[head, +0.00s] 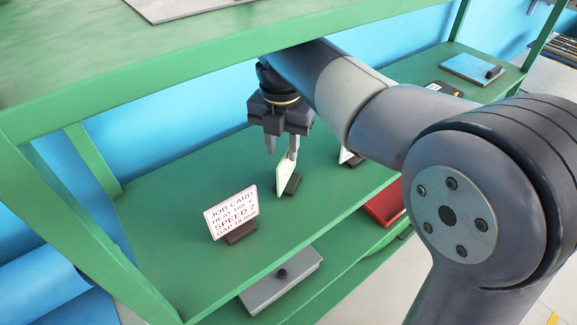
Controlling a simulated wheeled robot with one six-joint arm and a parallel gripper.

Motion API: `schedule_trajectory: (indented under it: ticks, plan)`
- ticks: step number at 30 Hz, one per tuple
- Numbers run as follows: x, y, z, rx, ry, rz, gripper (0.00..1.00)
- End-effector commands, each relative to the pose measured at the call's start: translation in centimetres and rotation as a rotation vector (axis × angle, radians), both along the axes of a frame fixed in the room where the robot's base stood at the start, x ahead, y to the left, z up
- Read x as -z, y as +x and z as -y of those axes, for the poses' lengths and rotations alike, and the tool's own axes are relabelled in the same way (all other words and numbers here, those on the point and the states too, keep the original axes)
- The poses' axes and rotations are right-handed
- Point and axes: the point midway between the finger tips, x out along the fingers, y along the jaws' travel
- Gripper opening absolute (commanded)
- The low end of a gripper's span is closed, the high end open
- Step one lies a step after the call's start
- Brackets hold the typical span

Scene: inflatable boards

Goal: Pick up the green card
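The green card (284,175) is a pale green card standing upright, a little tilted, in a small dark holder on the middle shelf. It is seen nearly edge-on, so its text cannot be read. My gripper (282,153) points down just above the card. Its two fingers are apart with a visible gap and nothing seen between them. The right finger overlaps the card's top edge in this view; I cannot tell whether they touch.
A whitish-pink job card (230,213) stands in a dark holder at front left. Another card (346,157) is partly hidden behind my arm. A grey box (281,283) and a red tray (384,204) sit lower.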

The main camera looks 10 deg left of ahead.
Motion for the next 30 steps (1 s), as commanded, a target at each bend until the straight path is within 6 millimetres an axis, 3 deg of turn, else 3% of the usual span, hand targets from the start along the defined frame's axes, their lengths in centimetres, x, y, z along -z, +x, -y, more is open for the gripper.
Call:
schedule_trajectory:
  ticks: [16,30]
  plan:
    - [6.4,-0.2,0.9,0.000,-0.002,-0.003,0.31]
    - [6.9,-0.2,0.8,0.000,0.000,0.000,0.31]
